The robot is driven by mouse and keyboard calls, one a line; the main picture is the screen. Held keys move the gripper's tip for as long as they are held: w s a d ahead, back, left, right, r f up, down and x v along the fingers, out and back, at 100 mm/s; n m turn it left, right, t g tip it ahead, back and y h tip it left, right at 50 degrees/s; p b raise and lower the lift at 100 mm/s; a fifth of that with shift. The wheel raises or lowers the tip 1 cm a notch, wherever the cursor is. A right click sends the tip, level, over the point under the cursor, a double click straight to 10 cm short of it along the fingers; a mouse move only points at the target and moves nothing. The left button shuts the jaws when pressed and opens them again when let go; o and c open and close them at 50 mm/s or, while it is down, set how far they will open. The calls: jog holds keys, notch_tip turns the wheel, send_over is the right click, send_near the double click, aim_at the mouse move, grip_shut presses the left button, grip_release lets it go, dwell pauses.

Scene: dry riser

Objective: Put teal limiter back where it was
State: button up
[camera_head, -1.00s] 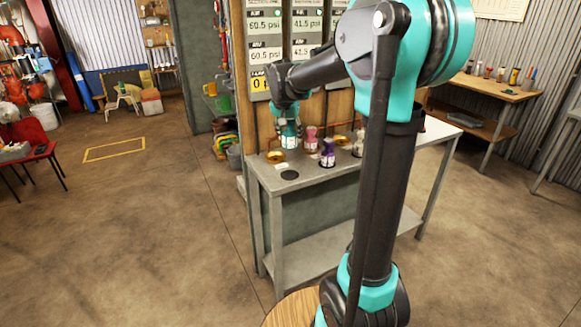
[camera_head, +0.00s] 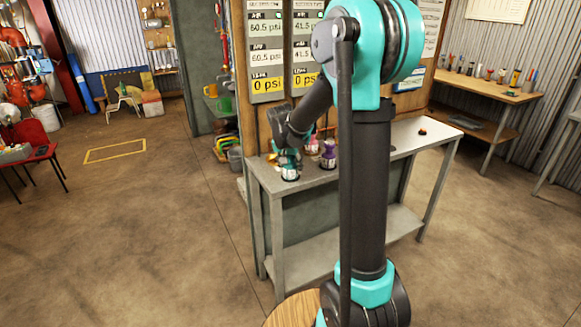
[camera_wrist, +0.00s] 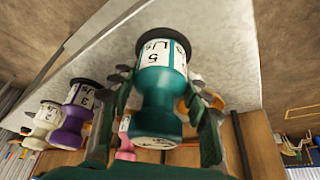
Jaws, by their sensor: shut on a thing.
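The teal limiter (camera_head: 290,174) is at the near left corner of the grey workbench (camera_head: 262,178). It is upright, with a white label reading "5 L/s" in the wrist view (camera_wrist: 160,80). My gripper (camera_head: 289,160) is shut around it, with a finger on each side (camera_wrist: 158,88). A dark round disc (camera_wrist: 163,36) shows at its bottom end, where a black spot was on the bench. I cannot tell whether it rests there or hovers slightly.
A purple limiter (camera_wrist: 76,112), a white one (camera_wrist: 45,122) and a pink one (camera_wrist: 125,148) stand close by. Behind the bench is a wooden panel with pressure displays (camera_head: 267,45). The bench's right part (camera_head: 405,140) is mostly clear.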

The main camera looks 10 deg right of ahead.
jog(key=shift+f, duration=0.1)
jog(key=o, duration=1.4)
jog(key=shift+o, duration=0.2)
jog(key=v, duration=1.2)
jog(key=s+d+f+n, duration=0.1)
jog(key=s+d+f, duration=0.1)
jog(key=s+f, duration=0.3)
jog(key=s+d+f+n+y, duration=0.1)
jog(key=s+f, duration=0.5)
jog(key=s, duration=0.6)
jog(key=s+d+f+n+y, duration=0.1)
jog(key=s+d+f+n, duration=0.2)
jog(key=s+f, duration=0.3)
jog(key=s, duration=0.3)
jog(key=shift+s, duration=0.2)
